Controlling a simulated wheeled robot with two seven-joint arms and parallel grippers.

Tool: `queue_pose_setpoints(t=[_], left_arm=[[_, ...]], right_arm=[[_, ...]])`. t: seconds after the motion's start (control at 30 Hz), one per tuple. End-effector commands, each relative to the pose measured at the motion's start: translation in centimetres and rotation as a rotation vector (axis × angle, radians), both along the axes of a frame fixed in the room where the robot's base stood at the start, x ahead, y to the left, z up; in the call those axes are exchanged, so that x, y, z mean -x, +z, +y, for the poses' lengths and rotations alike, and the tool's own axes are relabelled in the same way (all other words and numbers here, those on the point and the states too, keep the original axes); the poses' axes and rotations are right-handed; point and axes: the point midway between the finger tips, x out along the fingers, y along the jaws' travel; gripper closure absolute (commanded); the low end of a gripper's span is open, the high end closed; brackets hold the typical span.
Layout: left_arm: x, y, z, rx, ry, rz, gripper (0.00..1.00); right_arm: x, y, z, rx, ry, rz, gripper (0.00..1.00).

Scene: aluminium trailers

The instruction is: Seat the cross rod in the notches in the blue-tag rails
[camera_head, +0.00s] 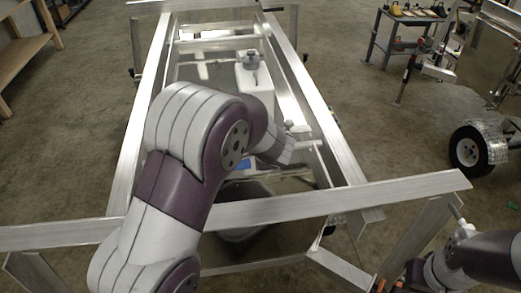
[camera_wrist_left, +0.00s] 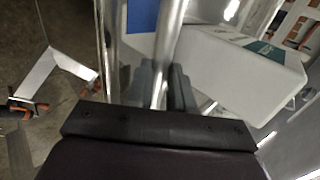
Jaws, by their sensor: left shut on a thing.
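My left gripper (camera_wrist_left: 163,88) is shut on the cross rod (camera_wrist_left: 170,42), a smooth silver round bar running away from the fingers in the left wrist view. A blue tag (camera_wrist_left: 142,15) lies just left of the rod there. In the head view my left arm reaches over the trailer frame, and a blue patch (camera_head: 236,163) shows beside its wrist. The arm hides much of the rod and the rails, and I cannot make out the notches. My right arm is at the lower right in the head view, outside the frame; its fingers are not clear.
The aluminium trailer frame has long side rails (camera_head: 315,100) and a near crossbar (camera_head: 400,194). A white box (camera_head: 256,88) stands inside it; a white case with a green label (camera_wrist_left: 240,60) is close right of the rod. A wheel (camera_head: 470,150) and tool table (camera_head: 405,20) stand right.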

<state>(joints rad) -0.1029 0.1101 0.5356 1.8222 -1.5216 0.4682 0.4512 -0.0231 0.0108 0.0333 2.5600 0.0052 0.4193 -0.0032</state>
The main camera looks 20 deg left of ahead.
Motion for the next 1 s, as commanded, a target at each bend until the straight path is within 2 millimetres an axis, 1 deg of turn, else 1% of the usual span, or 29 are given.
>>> queue_pose_setpoints(t=[0.2,0.23,0.27,0.3,0.33,0.57,0.67,0.77,1.0], left_arm=[[0.0,-0.5,0.0,-0.001,0.000,-0.002,1.00],[0.0,-0.5,0.0,-0.001,0.000,-0.002,0.75],[0.0,-0.4,0.0,-0.002,-0.001,-0.001,0.65],[0.0,-0.4,0.0,-0.002,-0.001,-0.001,0.52],[0.0,-0.4,0.0,-0.001,-0.001,0.000,0.48],[0.0,-0.5,0.0,0.000,-0.001,0.001,0.48],[0.3,0.0,-0.2,-0.001,-0.002,0.000,0.48],[1.3,1.4,-1.0,0.000,-0.002,-0.004,0.48],[5.1,6.1,-3.6,0.000,-0.004,-0.006,0.48]], right_arm=[[0.0,-0.7,0.0,0.000,0.000,0.000,1.00],[0.0,-0.6,0.0,0.000,0.000,0.000,1.00],[0.0,-0.6,0.0,0.000,0.000,0.000,1.00],[0.0,-0.5,0.0,0.000,0.000,0.000,1.00],[0.0,-0.5,0.0,0.000,0.000,0.000,1.00],[0.0,-0.5,0.0,0.000,0.000,0.000,1.00],[0.0,-0.6,0.0,0.000,0.000,0.000,1.00],[0.0,-0.6,0.0,0.000,0.000,0.000,1.00],[0.0,-0.5,0.0,0.000,0.000,0.000,1.00]])
